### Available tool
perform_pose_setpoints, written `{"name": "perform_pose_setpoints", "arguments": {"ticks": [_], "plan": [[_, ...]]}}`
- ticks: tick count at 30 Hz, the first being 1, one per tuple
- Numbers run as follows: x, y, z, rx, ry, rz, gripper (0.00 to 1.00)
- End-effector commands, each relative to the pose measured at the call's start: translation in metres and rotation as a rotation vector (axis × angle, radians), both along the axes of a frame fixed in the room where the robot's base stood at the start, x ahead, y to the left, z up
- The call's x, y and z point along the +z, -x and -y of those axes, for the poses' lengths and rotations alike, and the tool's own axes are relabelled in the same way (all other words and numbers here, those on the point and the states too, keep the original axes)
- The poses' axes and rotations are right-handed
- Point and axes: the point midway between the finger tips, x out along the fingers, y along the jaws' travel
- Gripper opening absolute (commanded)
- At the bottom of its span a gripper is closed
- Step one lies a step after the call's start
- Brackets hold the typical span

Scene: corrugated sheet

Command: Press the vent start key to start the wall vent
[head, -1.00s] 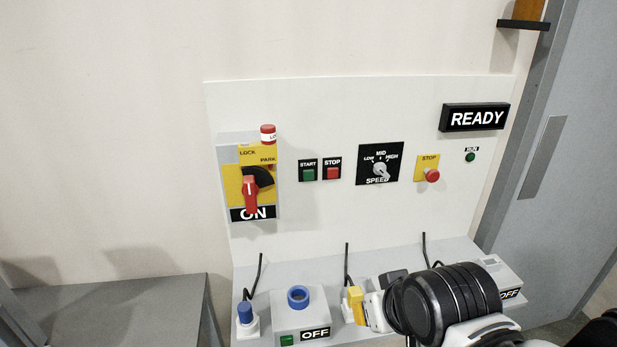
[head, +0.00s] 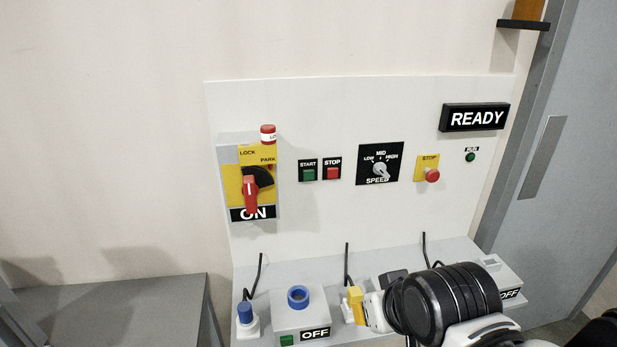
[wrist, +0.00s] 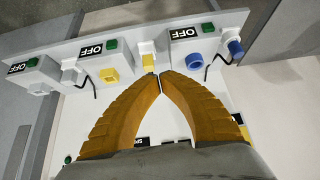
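On the upright white panel, the green START key (head: 308,174) sits on a black plate, left of the red STOP key (head: 333,173). No vent label is legible on it. The sign at upper right reads READY (head: 478,118). My gripper (wrist: 159,80) is shut and empty in the wrist view, its orange fingers meeting at the tips. The tips appear close to the shelf's yellow plug (wrist: 148,61); contact cannot be told. In the head view my wrist is low at the right, below the START key and apart from it; its fingers are not clear. The vent itself is not visible.
A red-handled switch (head: 250,192) reads ON. A speed knob (head: 381,171), a red stop button (head: 432,175) and a green RUN lamp (head: 470,157) are on the panel. The shelf holds a blue plug (head: 245,313) and a blue ring socket (head: 298,297). Space before the panel's middle is clear.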

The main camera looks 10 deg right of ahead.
Motion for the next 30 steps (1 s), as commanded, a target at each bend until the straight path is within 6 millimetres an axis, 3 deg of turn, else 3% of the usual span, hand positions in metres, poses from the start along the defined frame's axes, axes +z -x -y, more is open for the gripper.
{"name": "perform_pose_setpoints", "arguments": {"ticks": [7, 11, 21, 30], "plan": [[0.003, -0.005, -0.003, -0.015, -0.029, 0.003, 0.00], [0.012, -0.026, -0.013, -0.071, -0.138, 0.016, 0.00], [0.044, -0.128, -0.048, -0.360, -0.698, 0.051, 0.00], [0.059, -0.209, -0.050, -0.601, -1.192, 0.045, 0.00]]}}
